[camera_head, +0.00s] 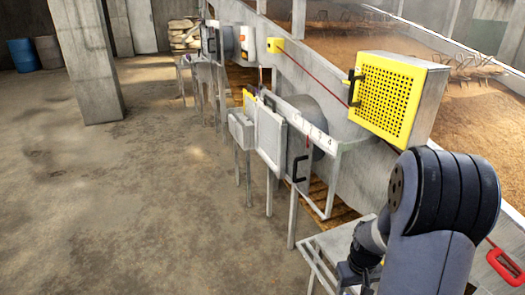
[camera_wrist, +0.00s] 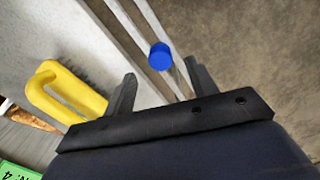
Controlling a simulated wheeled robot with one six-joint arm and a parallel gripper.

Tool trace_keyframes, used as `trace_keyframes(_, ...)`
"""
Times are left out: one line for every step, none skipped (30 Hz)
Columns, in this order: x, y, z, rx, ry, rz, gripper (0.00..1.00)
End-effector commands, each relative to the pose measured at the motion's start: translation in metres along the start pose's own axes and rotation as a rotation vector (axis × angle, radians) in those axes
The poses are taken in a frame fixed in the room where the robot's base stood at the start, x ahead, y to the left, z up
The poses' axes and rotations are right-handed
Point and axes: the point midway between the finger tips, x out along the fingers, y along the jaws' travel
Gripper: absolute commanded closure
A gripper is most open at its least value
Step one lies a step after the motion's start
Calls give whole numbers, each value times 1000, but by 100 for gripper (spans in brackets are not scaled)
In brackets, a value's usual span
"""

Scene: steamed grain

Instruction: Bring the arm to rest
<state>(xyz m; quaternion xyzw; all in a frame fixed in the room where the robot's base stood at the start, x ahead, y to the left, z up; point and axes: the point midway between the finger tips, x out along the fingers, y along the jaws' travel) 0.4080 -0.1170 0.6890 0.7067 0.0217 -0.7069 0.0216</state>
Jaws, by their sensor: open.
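My arm (camera_head: 440,205) stands at the lower right of the head view, folded with its thick dark joint uppermost. Its lower dark links (camera_head: 362,255) reach down over a light metal frame, and the gripper's fingers cannot be made out there. In the wrist view my gripper (camera_wrist: 160,72) is open, its two dark fingers spread apart with nothing held. A blue round cap (camera_wrist: 160,57) shows between the fingertips, seemingly beyond them. A yellow loop handle (camera_wrist: 68,92) lies left of the fingers, apart from them.
A yellow perforated box (camera_head: 388,95) stands on the trough wall beyond my arm. A red handle (camera_head: 504,266) is close to the arm's right. A grey panel with a black handle (camera_head: 300,168) stands ahead. The concrete floor (camera_head: 120,215) at left is clear up to a pillar (camera_head: 87,60).

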Motion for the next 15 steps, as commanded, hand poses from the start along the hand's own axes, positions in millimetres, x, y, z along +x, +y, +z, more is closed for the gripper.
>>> trace_keyframes(14,0,1,0,-5,-2,45)
trace_keyframes(19,0,1,0,-4,-2,45)
trace_keyframes(27,0,1,0,-5,-2,45)
trace_keyframes(33,0,1,0,-4,-2,45)
trace_keyframes(38,0,1,0,-5,-2,45)
trace_keyframes(45,0,1,0,-4,-2,45)
trace_keyframes(50,0,1,0,-4,-2,45)
trace_keyframes(55,0,1,0,-4,-2,45)
trace_keyframes(42,0,0,0,1,0,45)
trace_keyframes(38,0,0,0,1,0,45)
trace_keyframes(36,0,0,0,1,0,45)
trace_keyframes(33,0,0,0,1,0,45)
trace_keyframes(32,0,0,0,0,0,45)
trace_keyframes(30,0,0,0,0,0,45)
trace_keyframes(28,0,0,0,0,0,45)
